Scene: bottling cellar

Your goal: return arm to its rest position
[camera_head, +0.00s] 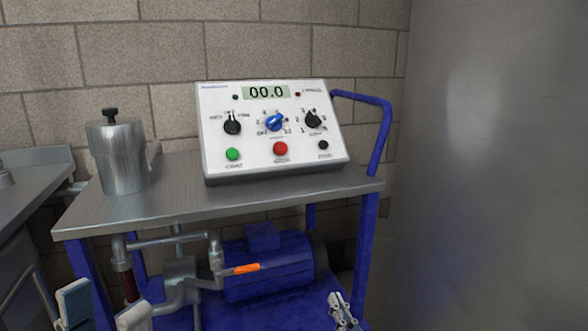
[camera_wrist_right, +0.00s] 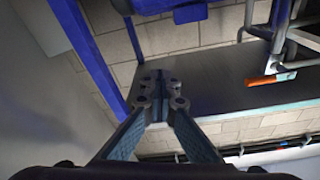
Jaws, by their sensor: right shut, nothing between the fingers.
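My right gripper (camera_head: 342,312) is at the bottom of the head view, in front of the blue cart's right leg. In the right wrist view its fingertips (camera_wrist_right: 160,88) meet, shut and empty. My left gripper (camera_head: 104,312) is at the bottom left of the head view, below the cart top. Its two pale finger pads stand well apart, with nothing visible between them. Both arms are mostly out of the head view.
The blue cart has a steel top (camera_head: 170,195) bearing a control box (camera_head: 265,158) and a steel canister (camera_head: 122,160). Below are a blue motor (camera_head: 268,265) and pipework with an orange lever (camera_head: 246,269). A grey wall (camera_head: 490,170) stands at right.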

